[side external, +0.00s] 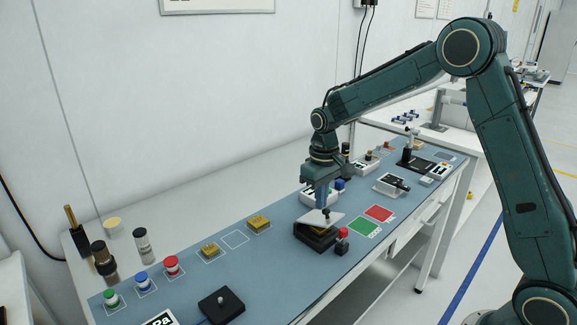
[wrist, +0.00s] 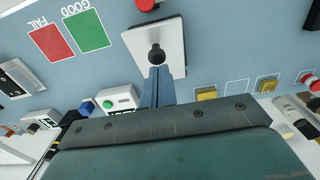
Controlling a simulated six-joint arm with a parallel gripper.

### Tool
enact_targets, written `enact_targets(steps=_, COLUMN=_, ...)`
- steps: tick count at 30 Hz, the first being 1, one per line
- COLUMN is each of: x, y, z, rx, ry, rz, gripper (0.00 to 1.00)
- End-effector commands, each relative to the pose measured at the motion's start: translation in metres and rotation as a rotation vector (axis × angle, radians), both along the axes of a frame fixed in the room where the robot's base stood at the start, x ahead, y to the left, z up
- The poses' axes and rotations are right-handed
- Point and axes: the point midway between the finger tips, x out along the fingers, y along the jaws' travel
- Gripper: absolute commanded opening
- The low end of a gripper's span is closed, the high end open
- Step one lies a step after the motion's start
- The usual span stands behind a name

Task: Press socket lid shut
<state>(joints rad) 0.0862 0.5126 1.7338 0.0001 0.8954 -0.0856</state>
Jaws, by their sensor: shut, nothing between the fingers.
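The test socket has a black base (side external: 314,238) on the blue mat, with a light grey lid (side external: 316,216) above it. The lid is tilted, with a gap and a bit of gold colour between it and the base. A black knob (side external: 326,212) stands on the lid. My gripper (side external: 322,207) is shut and empty, pointing down over the lid. In the wrist view its fingertips (wrist: 157,70) are right beside the knob; I cannot tell whether they touch.
A red button (side external: 342,232) stands close to the socket's right. Green (side external: 364,226) and red (side external: 379,213) pads lie beyond it.

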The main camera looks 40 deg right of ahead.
Motion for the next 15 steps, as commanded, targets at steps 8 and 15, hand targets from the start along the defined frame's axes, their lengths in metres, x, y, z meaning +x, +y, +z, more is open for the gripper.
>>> enact_targets(steps=8, x=0.002, y=0.0, z=0.006, rx=0.0, ry=-0.001, rz=0.0, gripper=0.0)
enact_targets(steps=15, x=0.004, y=0.0, z=0.019, rx=0.0, ry=-0.002, rz=0.0, gripper=0.0)
